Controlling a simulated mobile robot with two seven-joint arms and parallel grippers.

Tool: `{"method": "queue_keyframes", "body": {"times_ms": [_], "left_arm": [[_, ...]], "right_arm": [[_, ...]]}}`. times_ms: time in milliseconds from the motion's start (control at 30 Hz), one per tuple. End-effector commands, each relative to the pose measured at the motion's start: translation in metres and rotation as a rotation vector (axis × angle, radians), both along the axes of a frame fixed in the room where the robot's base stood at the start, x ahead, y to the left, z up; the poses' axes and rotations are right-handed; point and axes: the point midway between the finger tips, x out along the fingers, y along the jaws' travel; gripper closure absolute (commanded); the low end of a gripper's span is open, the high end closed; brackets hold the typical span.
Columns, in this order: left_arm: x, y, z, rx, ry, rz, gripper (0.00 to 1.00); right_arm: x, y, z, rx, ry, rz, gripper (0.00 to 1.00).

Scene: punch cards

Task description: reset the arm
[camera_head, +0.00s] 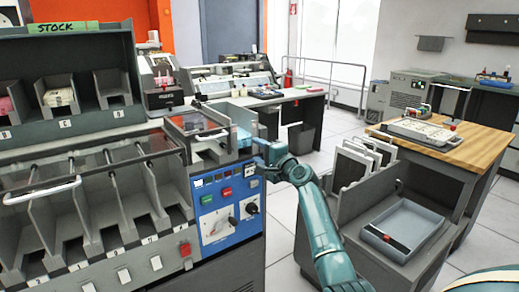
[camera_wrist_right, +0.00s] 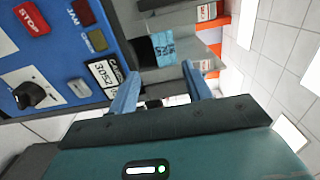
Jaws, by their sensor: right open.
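My right arm reaches up the middle of the head view. Its gripper (camera_head: 260,150) is beside the right end of the grey card machine (camera_head: 165,150), close to the blue control panel (camera_head: 226,208). In the right wrist view the two light-blue fingers (camera_wrist_right: 158,86) stand apart with nothing held between them. A small blue printed stack that looks like cards (camera_wrist_right: 163,45) sits in a grey part of the machine beyond the fingertips, apart from them. My left gripper is not in view.
A grey cart (camera_head: 355,225) with upright dividers and a shallow tray (camera_head: 403,229) stands right of my arm. Behind it is a wood-topped table (camera_head: 475,145). The panel's knobs and buttons are close to the gripper. Open floor lies toward the back railing (camera_head: 335,75).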

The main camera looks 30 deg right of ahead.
Motion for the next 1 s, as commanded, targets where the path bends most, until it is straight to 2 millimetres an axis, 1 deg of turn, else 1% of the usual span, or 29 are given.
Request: {"method": "queue_keyframes", "body": {"times_ms": [633,733,767,867,900,967,1000], "left_arm": [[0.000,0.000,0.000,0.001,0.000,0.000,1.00],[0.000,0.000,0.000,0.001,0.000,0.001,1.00],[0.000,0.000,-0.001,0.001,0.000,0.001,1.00],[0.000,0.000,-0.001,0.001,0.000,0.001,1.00],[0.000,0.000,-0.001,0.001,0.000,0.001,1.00],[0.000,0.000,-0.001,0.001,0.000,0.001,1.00],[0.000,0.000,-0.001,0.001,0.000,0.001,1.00]], "right_arm": [[0.001,0.000,0.001,-0.001,-0.002,0.000,0.51],[-0.002,0.002,-0.005,-0.020,0.005,0.000,0.51],[-0.004,0.004,-0.010,-0.038,0.012,0.000,0.51],[-0.019,0.016,-0.043,-0.153,0.051,0.004,0.51],[-0.029,0.024,-0.061,-0.223,0.071,0.009,0.51],[-0.049,0.040,-0.091,-0.347,0.104,0.025,0.51],[-0.065,0.051,-0.111,-0.436,0.122,0.040,0.51]]}}
